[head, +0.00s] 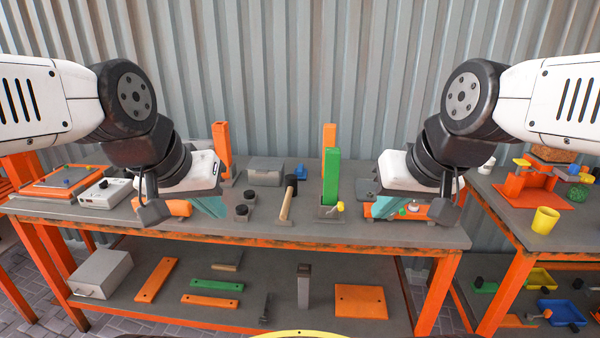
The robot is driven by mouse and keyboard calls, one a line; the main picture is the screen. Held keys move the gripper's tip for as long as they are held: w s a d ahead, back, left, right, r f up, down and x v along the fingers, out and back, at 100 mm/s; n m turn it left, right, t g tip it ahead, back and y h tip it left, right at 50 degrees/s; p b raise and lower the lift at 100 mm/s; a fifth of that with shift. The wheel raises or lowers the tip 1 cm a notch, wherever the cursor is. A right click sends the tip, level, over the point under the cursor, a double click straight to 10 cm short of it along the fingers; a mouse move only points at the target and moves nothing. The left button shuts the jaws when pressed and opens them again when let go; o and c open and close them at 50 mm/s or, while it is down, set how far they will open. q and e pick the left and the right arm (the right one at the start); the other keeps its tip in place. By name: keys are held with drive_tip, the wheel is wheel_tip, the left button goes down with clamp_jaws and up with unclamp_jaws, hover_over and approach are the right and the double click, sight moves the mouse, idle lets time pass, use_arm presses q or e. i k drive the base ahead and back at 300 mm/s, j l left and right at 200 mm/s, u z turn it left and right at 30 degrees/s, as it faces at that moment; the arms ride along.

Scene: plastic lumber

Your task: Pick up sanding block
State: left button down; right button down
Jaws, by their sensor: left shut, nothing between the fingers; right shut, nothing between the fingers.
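I cannot tell for sure which object is the sanding block. One candidate is a rough, brown-orange block (552,154) at the far right, on top of an orange stand on the side table. My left gripper (212,207) hangs over the left-middle of the workbench (250,228), its teal fingers pointing down. It is shut and empty. My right gripper (384,208) hangs over the right part of the bench, also shut and empty. Both grippers are far from the brown-orange block. My grippers and arms hide parts of the bench top behind them.
Between my grippers stand a wooden-handled hammer (287,200), a tall green post (331,178), black knobs (241,210) and a grey box (266,171). A yellow cup (545,219) stands on the side table. The lower shelf holds orange and green boards (212,284). A corrugated wall is behind.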

sight(301, 172)
drive_tip(key=i+j+u, duration=0.1)
drive_tip(key=i+j, duration=0.2)
drive_tip(key=i, duration=0.15)
drive_tip(key=i+j+u, duration=0.1)
drive_tip(key=i+j, duration=0.15)
drive_tip(key=i, duration=0.2)
drive_tip(key=i+j+u, duration=0.1)
drive_tip(key=i+j, duration=0.15)
drive_tip(key=i, duration=0.2)
